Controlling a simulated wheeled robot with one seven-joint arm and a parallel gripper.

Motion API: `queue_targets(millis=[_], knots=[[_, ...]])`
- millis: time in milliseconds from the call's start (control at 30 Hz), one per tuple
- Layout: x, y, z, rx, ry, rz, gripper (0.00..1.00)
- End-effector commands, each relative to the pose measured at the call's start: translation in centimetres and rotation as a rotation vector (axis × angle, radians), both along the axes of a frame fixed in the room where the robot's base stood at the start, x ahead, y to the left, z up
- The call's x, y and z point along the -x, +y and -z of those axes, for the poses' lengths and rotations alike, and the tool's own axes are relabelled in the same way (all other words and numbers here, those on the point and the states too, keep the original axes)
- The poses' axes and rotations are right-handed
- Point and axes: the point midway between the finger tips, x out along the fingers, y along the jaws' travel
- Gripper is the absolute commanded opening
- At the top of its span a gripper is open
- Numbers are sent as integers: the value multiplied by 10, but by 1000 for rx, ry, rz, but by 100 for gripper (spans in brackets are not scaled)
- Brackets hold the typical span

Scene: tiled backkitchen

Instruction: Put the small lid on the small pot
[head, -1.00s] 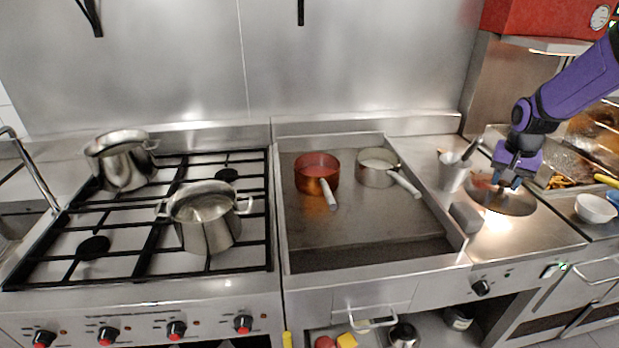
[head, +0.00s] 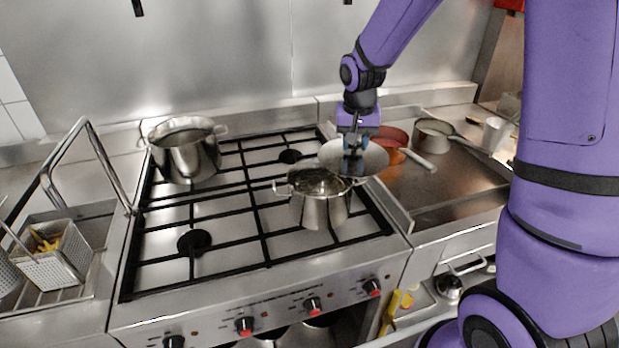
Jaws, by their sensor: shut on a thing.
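My gripper (head: 353,168) points down and is shut on the small lid (head: 373,158), a round metal disc held roughly level above the right side of the hob. The fingers hide the grip point and part of the lid. The small pot (head: 322,210) is a shiny steel pot with two side handles, on the front right of the hob. Its top is open and its inside shows. The lid appears above and behind the pot's right rim; I cannot tell the exact height gap.
A larger open steel pot (head: 187,155) stands at the back left of the hob (head: 225,225). A copper saucepan (head: 394,140) and a grey saucepan (head: 432,135) sit to the right, behind my arm. Fry baskets (head: 62,262) stand at the far left.

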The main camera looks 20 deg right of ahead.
Motion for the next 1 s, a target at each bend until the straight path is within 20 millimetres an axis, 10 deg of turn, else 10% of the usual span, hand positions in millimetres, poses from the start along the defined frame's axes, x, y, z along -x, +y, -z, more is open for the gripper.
queue_targets(millis=[200,433,1000], knots=[[83,-4,-7,-4,-2,54,4],[125,-4,-6,-8,-2,82,4],[35,50,6,-9,0,84,4]])
